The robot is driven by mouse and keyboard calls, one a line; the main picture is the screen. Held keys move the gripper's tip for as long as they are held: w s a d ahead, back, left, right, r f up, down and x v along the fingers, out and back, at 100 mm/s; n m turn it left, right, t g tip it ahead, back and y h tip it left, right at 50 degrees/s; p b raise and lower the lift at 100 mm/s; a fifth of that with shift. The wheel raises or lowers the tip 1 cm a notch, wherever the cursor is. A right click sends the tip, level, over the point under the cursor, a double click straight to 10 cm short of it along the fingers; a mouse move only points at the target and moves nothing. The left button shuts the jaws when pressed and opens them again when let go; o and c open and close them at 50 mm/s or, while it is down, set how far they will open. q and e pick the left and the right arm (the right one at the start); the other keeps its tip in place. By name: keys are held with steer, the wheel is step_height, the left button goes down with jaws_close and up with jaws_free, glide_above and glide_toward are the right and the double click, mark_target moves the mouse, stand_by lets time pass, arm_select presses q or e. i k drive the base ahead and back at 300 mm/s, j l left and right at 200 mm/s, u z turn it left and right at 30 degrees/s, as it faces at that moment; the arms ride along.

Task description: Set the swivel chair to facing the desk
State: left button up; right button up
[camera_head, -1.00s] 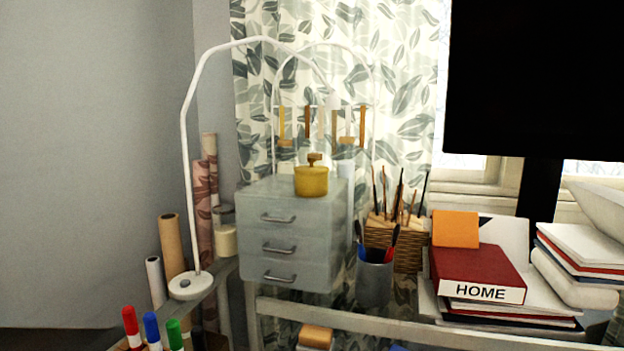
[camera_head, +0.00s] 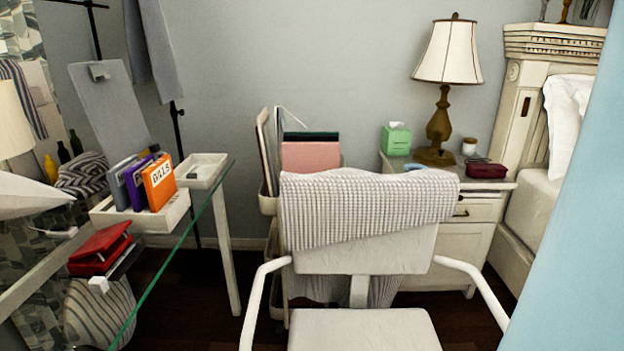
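The white swivel chair (camera_head: 362,330) stands at the bottom centre of the head view, with its seat towards me and its backrest on the far side. A grey knitted blanket (camera_head: 365,205) hangs over the backrest. White armrests curve out on both sides. The chair's base is out of the picture. The glass-topped desk (camera_head: 178,258) runs along the left, with its edge and a white leg showing. The chair is apart from the desk edge and does not face it squarely. Neither of my grippers is in view.
A white nightstand (camera_head: 478,240) with a lamp (camera_head: 446,75) stands behind the chair, beside the bed (camera_head: 528,208). A trolley with folders (camera_head: 310,152) stands behind the backrest. Dark floor shows between desk and chair. A light blue surface (camera_head: 565,230) fills the right edge.

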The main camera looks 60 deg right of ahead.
mark_target(351, 236)
steer(key=z, duration=0.5)
steer(key=l+z, duration=0.1)
steer(key=z, duration=0.4)
steer(key=i+z, duration=0.1)
steer(key=z, duration=0.9)
steer(key=k+l+u, duration=0.1)
steer(key=l+u, duration=0.2)
steer(key=k+l+u, duration=0.1)
steer(key=l+u, duration=0.15)
steer(key=l, duration=0.15)
steer(key=k+l+u, duration=0.15)
steer(key=l+u, duration=0.15)
